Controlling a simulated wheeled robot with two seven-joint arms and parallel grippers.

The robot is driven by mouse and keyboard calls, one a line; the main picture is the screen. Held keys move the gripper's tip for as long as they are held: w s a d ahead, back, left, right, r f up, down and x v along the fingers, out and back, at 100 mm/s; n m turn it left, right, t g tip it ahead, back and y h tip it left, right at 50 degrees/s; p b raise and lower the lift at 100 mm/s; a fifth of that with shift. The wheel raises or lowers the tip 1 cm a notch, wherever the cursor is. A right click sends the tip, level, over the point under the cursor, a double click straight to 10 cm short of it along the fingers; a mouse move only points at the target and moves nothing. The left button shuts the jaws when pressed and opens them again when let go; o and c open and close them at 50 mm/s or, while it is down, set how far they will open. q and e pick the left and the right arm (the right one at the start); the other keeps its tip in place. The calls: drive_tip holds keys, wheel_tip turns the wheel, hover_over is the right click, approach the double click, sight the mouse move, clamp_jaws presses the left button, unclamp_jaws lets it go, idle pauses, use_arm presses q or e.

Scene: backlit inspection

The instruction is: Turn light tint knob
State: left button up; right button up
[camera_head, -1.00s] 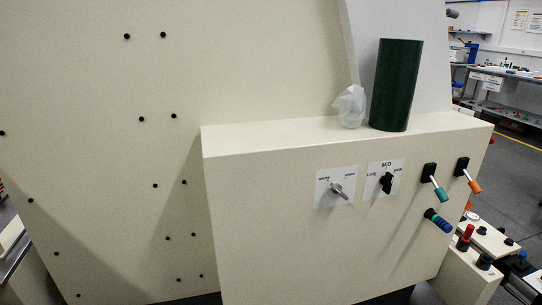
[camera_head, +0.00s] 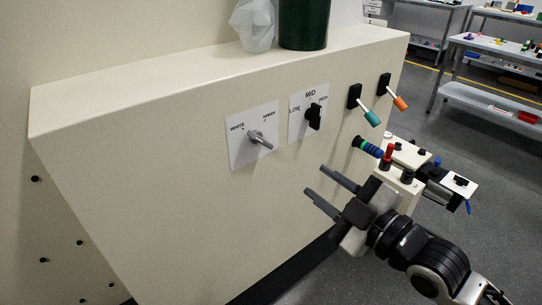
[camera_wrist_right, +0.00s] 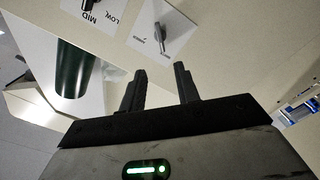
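The light tint knob (camera_head: 262,139) is a grey lever knob on a white plate (camera_head: 242,155) marked WHITE and, less legibly, AMBER, on the front of the cream box. Its lever points to the lower right. My right gripper (camera_head: 315,180) is open and empty, below and to the right of the knob and apart from it. In the right wrist view the knob (camera_wrist_right: 159,32) shows upside down, beyond the two spread fingertips (camera_wrist_right: 158,68). My left gripper is not in view.
A black knob (camera_head: 314,116) on a LOW/MID/HIGH plate sits right of the tint knob. Teal (camera_head: 372,118) and orange (camera_head: 400,103) levers and a blue-green ringed rod (camera_head: 368,147) stick out farther right. A dark green cylinder (camera_head: 303,22) and a crumpled whitish object (camera_head: 254,24) stand on top.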

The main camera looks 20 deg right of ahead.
sight(265, 143)
drive_tip(key=x, duration=1.5)
drive_tip(key=shift+w+a+p, duration=0.1)
drive_tip(key=shift+w+p, duration=0.15)
drive_tip(key=shift+p, duration=0.1)
clamp_jaws()
